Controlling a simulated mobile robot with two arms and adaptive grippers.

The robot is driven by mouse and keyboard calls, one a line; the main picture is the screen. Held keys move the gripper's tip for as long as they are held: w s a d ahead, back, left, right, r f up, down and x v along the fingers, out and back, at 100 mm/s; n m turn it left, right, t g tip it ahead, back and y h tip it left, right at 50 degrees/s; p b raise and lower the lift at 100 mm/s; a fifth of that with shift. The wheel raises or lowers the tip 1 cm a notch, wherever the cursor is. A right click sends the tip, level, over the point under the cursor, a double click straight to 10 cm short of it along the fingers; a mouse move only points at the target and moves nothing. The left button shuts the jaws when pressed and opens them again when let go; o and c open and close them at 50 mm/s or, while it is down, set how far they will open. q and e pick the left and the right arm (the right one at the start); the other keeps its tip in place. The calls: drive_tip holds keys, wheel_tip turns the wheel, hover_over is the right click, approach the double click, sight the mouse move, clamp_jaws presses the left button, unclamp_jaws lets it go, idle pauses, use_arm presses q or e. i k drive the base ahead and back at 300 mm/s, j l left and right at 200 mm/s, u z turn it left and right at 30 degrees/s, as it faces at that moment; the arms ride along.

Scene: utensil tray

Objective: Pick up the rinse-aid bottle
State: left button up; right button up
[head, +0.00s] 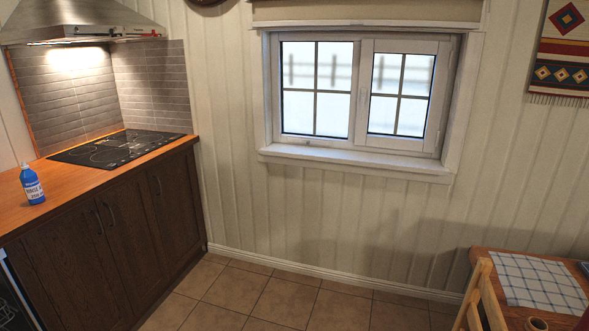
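The rinse-aid bottle (32,185) is blue with a white label and a pale narrow tip. It stands upright on the orange-brown wooden countertop (75,178) at the far left of the head view, near the counter's front edge. Neither of my grippers is in the head view, so nothing is seen touching the bottle.
A black cooktop (118,147) lies on the counter behind the bottle, under a range hood (85,22). Dark cabinets (125,225) are below. A table (485,262) with a checked cloth (540,283) and a wooden chair (484,297) stand at the right. Tiled floor (285,298) between is clear.

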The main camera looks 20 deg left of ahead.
sight(29, 179)
drive_tip(key=i+u, duration=0.75)
drive_tip(key=u, duration=0.2)
drive_tip(key=i+l+u, duration=0.25)
drive_tip(key=u, duration=0.2)
drive_tip(key=i+l+u, duration=0.45)
drive_tip(key=k+j, duration=0.1)
